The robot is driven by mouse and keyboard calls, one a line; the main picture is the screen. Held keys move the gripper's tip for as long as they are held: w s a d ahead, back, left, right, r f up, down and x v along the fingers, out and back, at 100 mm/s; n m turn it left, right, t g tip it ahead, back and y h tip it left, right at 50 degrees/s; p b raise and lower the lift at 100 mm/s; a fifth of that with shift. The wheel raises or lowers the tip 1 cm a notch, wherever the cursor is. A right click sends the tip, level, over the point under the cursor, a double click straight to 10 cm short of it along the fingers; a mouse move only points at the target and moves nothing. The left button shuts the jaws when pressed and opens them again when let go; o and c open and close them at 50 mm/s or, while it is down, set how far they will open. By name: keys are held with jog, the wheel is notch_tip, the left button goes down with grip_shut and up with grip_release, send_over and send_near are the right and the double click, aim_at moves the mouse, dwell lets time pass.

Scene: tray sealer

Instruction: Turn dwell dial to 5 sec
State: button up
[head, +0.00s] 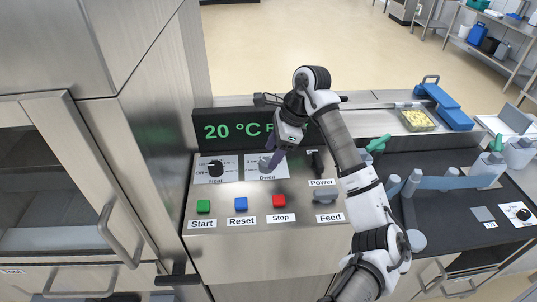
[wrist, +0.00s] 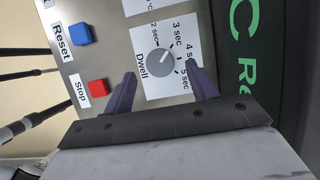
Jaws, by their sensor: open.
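The grey round Dwell dial (wrist: 162,62) sits on a white label plate marked 2, 3, 4 and 5 sec. Its light pointer line appears to point to the upper right in the wrist view, toward the 3 to 4 sec side; the exact setting is hard to tell. The dial also shows in the head view (head: 266,164), partly covered by my gripper. My gripper (wrist: 162,73) is open, its two dark fingers to the lower left and lower right of the dial, with nothing between them. In the head view my gripper (head: 272,158) is over the Dwell plate; contact cannot be told.
A black Heat dial (head: 215,168) is left of Dwell. Green Start (head: 203,206), blue Reset (head: 241,204) and red Stop (head: 279,201) buttons are in front. A Power switch (head: 317,162) and grey Feed control (head: 326,196) are to the right. The display (head: 225,131) stands behind.

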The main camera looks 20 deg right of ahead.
aim_at(267, 162)
jog(key=shift+p+x, duration=0.4)
jog(key=shift+x, duration=1.35)
jog(key=c, duration=1)
